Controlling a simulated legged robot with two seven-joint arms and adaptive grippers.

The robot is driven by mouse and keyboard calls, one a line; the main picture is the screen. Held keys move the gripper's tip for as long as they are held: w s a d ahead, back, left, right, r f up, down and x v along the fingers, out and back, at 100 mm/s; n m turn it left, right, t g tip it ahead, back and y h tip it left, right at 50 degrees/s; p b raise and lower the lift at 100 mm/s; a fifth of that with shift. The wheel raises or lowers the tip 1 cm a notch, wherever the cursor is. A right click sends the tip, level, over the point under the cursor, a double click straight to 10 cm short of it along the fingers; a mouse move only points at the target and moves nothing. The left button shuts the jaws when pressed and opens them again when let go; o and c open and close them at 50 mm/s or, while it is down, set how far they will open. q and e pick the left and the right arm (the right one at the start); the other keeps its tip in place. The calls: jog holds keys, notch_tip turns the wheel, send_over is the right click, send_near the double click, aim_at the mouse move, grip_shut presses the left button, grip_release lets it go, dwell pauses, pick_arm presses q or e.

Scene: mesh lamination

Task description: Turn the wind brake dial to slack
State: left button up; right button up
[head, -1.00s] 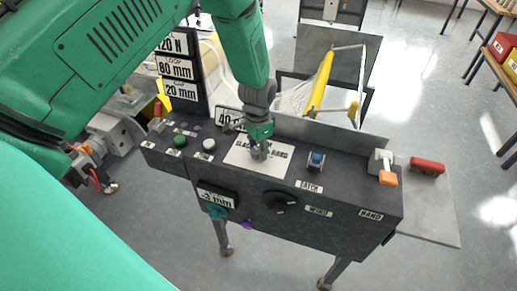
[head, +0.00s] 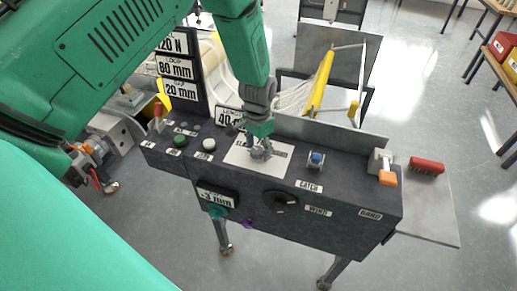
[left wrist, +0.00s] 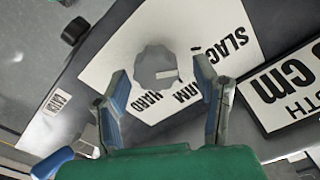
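The wind brake dial is a grey scalloped knob (left wrist: 154,64) with a short white mark, on a white plate (left wrist: 118,52) printed SLACK, FIRM and HARD. In the left wrist view the mark points right, toward the side with SLACK and FIRM. My left gripper (left wrist: 160,75) is open, with one finger on each side of the knob; I cannot tell whether they touch it. In the head view my left gripper (head: 260,149) reaches down over the white plate (head: 243,159) and hides the dial. My right gripper is not in view.
An orange-tipped lever (head: 387,178) and a red brush (head: 427,166) are at the right. A 40 cm sign stands close behind my gripper.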

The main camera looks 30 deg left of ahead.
aim_at(258, 149)
pick_arm(q)
jog(key=shift+s, duration=0.1)
jog(key=shift+r, duration=0.15)
notch_tip(258, 149, up, 11)
jog(key=shift+r, duration=0.2)
dwell(0.3)
dwell(0.3)
